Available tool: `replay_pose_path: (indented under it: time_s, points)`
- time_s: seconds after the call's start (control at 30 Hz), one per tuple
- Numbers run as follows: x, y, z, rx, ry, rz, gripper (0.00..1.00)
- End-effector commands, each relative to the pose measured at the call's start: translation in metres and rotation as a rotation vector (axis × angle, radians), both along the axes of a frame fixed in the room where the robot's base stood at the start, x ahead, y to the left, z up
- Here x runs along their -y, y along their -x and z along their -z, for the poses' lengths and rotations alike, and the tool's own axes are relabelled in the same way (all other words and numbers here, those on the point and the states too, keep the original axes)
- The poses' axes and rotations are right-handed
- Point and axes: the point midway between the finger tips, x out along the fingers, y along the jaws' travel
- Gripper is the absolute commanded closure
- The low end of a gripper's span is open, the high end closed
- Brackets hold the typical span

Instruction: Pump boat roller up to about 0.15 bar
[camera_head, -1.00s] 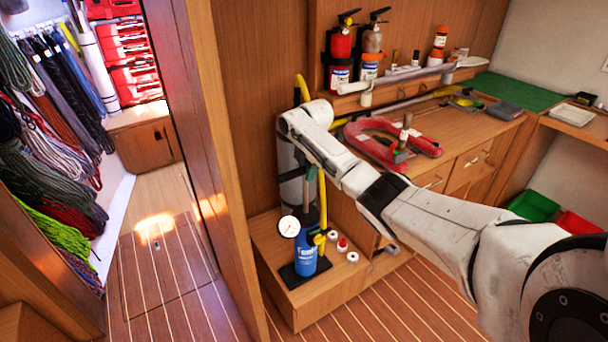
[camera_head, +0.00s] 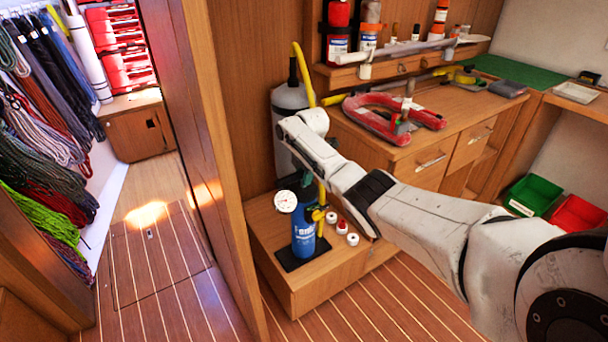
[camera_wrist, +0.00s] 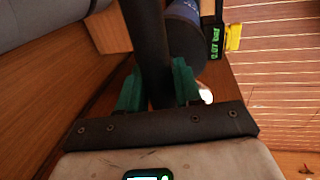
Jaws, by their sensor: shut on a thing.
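The hand pump has a blue cylinder (camera_head: 304,238) standing upright on a dark foot on the low wooden step, with a round white gauge (camera_head: 286,201) at its top. My gripper (camera_wrist: 158,85) has its green fingers shut on the dark pump handle (camera_wrist: 147,40), which is low, close to the cylinder top. A small green display (camera_wrist: 215,42) seems to read 0.07 bar, though it is sideways and small. A grey rounded cylinder (camera_head: 288,97), perhaps the boat roller, stands behind with a yellow hose (camera_head: 303,70) beside it. My arm hides part of the pump top.
Small red and white caps (camera_head: 342,227) lie on the step (camera_head: 272,262) right of the pump. A red horseshoe-shaped thing (camera_head: 374,126) lies on the workbench. Green (camera_head: 535,195) and red (camera_head: 578,215) bins stand at the right. The striped floor in front is clear.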

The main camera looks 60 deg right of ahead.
Motion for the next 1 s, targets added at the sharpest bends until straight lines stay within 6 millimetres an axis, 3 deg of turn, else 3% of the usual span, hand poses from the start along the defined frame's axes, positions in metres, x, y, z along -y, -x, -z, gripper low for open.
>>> replay_pose_path:
  time_s: [0.03,0.27,0.3,0.5,0.83,1.0]
  points:
    - [-0.002,0.003,0.007,-0.010,-0.009,0.002,1.00]
    - [-0.003,0.004,0.009,-0.011,-0.011,0.001,1.00]
    - [-0.003,0.004,0.009,-0.011,-0.011,0.001,0.65]
    - [-0.002,0.003,0.007,-0.008,-0.008,0.002,0.46]
    - [-0.001,0.002,0.000,-0.002,-0.004,0.001,0.45]
    - [-0.003,0.005,-0.021,-0.001,-0.003,0.001,0.45]
